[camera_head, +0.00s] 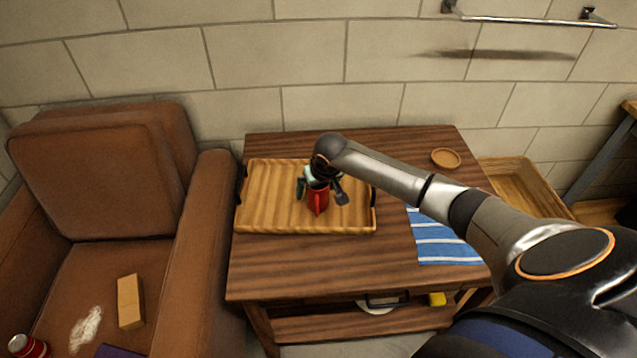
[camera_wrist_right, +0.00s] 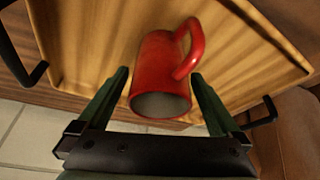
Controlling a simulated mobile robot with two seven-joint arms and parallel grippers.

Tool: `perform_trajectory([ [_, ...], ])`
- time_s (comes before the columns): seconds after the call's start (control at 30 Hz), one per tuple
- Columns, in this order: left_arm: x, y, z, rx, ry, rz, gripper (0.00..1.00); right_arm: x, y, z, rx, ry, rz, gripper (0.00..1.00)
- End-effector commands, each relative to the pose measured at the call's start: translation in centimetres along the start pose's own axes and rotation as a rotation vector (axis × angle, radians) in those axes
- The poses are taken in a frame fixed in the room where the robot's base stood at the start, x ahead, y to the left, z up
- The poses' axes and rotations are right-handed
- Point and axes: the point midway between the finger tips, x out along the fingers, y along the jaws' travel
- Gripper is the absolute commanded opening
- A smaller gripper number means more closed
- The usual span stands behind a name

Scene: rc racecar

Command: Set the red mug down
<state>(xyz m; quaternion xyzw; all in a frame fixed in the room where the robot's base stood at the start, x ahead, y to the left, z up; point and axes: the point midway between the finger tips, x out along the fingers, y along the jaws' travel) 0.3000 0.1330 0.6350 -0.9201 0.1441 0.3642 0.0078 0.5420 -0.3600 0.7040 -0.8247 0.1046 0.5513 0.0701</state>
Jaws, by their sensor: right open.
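The red mug (camera_head: 318,198) stands on the wooden tray (camera_head: 262,212) on the side table. In the right wrist view the mug (camera_wrist_right: 160,75) shows with its pale inside and its handle toward the upper right. My right gripper (camera_head: 320,188) is over the mug, partly hidden by my own wrist. In the wrist view its two dark green fingers (camera_wrist_right: 160,88) are open, one on each side of the mug, with small gaps visible. The mug looks upright on the tray. My left gripper is not in view.
A round wooden coaster (camera_head: 446,158) and a blue striped cloth (camera_head: 441,240) lie on the table (camera_head: 320,268), right of the tray. The tray has dark handles at its ends. A brown armchair (camera_head: 205,215) stands close on the left, and a tiled wall is behind.

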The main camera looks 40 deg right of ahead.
Motion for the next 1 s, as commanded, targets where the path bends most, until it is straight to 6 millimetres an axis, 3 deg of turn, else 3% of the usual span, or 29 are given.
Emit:
perform_trajectory([
  [0.33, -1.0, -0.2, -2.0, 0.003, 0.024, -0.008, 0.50, -6.3, 0.0, -0.2, -0.001, 0.004, -0.001, 1.00],
  [0.6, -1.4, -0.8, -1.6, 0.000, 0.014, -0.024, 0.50, -10.9, 0.0, -0.1, 0.000, 0.001, -0.001, 1.00],
  [1.0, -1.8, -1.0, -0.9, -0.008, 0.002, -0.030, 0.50, -12.0, 0.0, 0.0, 0.002, 0.000, 0.000, 1.00],
])
